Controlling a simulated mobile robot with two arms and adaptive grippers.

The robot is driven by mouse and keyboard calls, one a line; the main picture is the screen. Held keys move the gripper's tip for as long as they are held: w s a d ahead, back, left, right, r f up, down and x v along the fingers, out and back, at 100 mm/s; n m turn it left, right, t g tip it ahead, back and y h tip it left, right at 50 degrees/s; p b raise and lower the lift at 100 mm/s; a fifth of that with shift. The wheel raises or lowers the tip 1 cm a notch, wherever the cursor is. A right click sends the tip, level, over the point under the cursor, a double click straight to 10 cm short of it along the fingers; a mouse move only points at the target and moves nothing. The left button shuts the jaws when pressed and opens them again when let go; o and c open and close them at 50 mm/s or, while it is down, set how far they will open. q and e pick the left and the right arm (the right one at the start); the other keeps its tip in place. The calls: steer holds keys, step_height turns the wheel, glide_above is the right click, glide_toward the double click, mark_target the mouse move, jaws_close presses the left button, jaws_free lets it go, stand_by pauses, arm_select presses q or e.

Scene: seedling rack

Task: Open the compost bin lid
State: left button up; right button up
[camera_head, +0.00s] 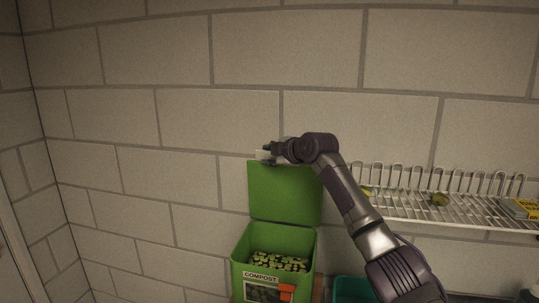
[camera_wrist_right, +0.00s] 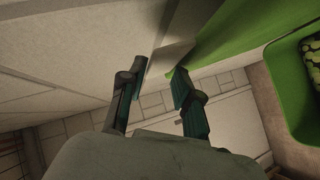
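The green compost bin (camera_head: 240,257) stands against the brick wall, with a "COMPOST" label on its front. Its lid (camera_head: 284,192) stands upright behind the opening, so the bin is open. My right gripper (camera_head: 266,154) is at the lid's top left corner, beside a small pale tab (camera_head: 260,155). In the right wrist view the two fingers (camera_wrist_right: 159,78) are apart, with the pale tab (camera_wrist_right: 168,58) just beyond the fingertips and the green lid (camera_wrist_right: 225,45) to the right. I cannot tell if a finger touches the tab. My left gripper is not in view.
Dark and pale green pieces (camera_head: 279,262) lie inside the bin. A white wire rack (camera_head: 405,205) with a few small items is on the wall to the right. A teal container (camera_head: 352,290) stands right of the bin. The wall left of the bin is clear.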

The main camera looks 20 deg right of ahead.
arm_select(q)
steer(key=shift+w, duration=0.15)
arm_select(e)
steer(key=shift+f, duration=0.1)
steer(key=shift+s+d+r, duration=0.15)
steer(key=shift+s+r, duration=0.1)
steer(key=shift+s, duration=0.2)
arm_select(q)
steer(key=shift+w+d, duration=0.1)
arm_select(e)
steer(key=v, duration=1.1)
steer(key=shift+r, duration=0.1)
